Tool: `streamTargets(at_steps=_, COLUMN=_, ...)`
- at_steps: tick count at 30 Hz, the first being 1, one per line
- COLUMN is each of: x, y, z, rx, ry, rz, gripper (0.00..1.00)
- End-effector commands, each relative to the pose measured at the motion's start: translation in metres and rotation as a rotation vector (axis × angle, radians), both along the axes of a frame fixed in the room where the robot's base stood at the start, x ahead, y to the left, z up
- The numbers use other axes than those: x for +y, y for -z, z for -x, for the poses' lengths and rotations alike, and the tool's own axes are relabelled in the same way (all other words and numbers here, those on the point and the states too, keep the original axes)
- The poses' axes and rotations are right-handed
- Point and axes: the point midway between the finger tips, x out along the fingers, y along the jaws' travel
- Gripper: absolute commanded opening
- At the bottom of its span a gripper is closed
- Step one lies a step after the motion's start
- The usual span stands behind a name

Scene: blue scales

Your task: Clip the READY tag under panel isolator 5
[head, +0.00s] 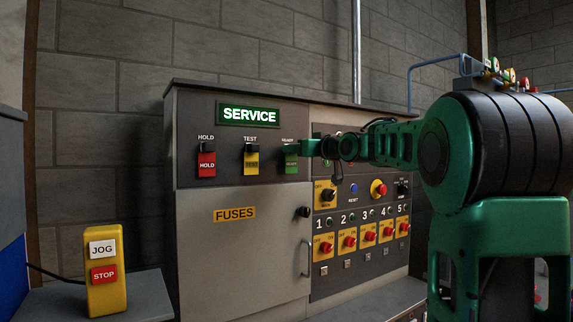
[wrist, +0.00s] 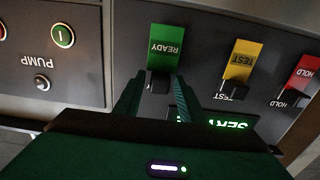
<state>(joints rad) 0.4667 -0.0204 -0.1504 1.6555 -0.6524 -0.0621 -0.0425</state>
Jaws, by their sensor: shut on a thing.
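The green READY tag (head: 291,163) hangs at its labelled spot on the upper panel, right of the TEST tag. My gripper (head: 302,147) reaches it from the right and is shut on its top. In the wrist view the READY tag (wrist: 165,50) appears upside down. My gripper's fingers (wrist: 158,86) close on the dark clip at the tag's end. Isolator 5 (head: 403,228) is the rightmost red knob on a yellow plate in the lower row. A small pale square mark lies under it, partly hard to make out.
The red HOLD tag (head: 206,164) and yellow TEST tag (head: 251,162) hang to the left, under the lit SERVICE sign (head: 248,115). A selector (head: 327,195), blue RESET button (head: 354,188) and red mushroom button (head: 378,188) sit above the isolators. A yellow JOG/STOP box (head: 104,270) stands at left.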

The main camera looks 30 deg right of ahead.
Motion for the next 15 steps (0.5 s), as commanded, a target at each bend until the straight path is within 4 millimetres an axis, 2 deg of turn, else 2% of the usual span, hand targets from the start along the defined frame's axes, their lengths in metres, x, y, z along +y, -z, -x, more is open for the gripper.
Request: streamTargets(at_steps=15, x=-0.001, y=0.0, z=0.018, rx=-0.001, ry=0.001, rz=0.0, gripper=0.01)
